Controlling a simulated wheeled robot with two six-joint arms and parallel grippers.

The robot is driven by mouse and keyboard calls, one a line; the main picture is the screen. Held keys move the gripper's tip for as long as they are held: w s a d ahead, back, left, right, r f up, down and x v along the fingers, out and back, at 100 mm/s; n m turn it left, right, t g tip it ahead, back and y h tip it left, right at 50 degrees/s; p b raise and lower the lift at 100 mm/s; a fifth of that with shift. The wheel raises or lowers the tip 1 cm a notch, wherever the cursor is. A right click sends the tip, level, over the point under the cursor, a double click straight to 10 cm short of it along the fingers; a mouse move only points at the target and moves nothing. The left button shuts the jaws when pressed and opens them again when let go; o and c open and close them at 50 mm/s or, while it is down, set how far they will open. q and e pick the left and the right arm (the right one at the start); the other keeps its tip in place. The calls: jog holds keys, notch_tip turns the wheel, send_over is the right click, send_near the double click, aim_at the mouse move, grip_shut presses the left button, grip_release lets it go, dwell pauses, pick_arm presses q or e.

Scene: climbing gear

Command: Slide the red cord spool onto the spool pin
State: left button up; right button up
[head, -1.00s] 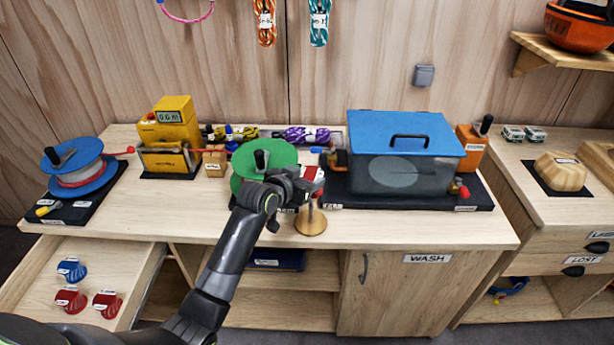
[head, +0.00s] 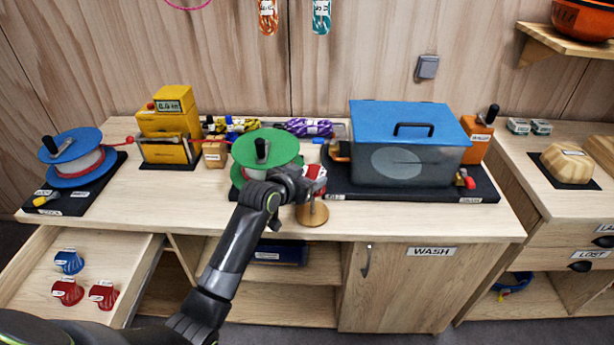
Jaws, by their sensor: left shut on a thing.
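My left gripper (head: 308,184) is shut on a small red and white thing (head: 316,172), which looks like the red cord spool, mostly hidden by the jaws. It is over the spool pin's round wooden base (head: 312,217), at the front edge of the worktop. The pin's upper part is hidden behind the gripper and spool, so I cannot tell whether the spool is around the pin. My right gripper is not in view.
A green reel (head: 266,146) stands right behind my left gripper. A blue-lidded tank (head: 404,165) is to its right. A blue reel (head: 72,150) and yellow meter (head: 170,125) stand left. The open drawer (head: 35,275) holds red and blue pieces. Bare worktop (head: 150,195) lies front left.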

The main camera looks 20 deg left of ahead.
pick_arm(q)
jog(key=shift+f, duration=0.25)
dwell(0.4)
jog(key=shift+f+b, duration=0.5)
jog(key=shift+f, duration=0.25)
jog(key=shift+f, duration=0.15)
jog(key=shift+f+b, duration=0.5)
jog(key=shift+f, duration=0.2)
jog(key=shift+f, duration=0.15)
jog(key=shift+f+b, duration=0.8)
jog(key=shift+f, duration=0.3)
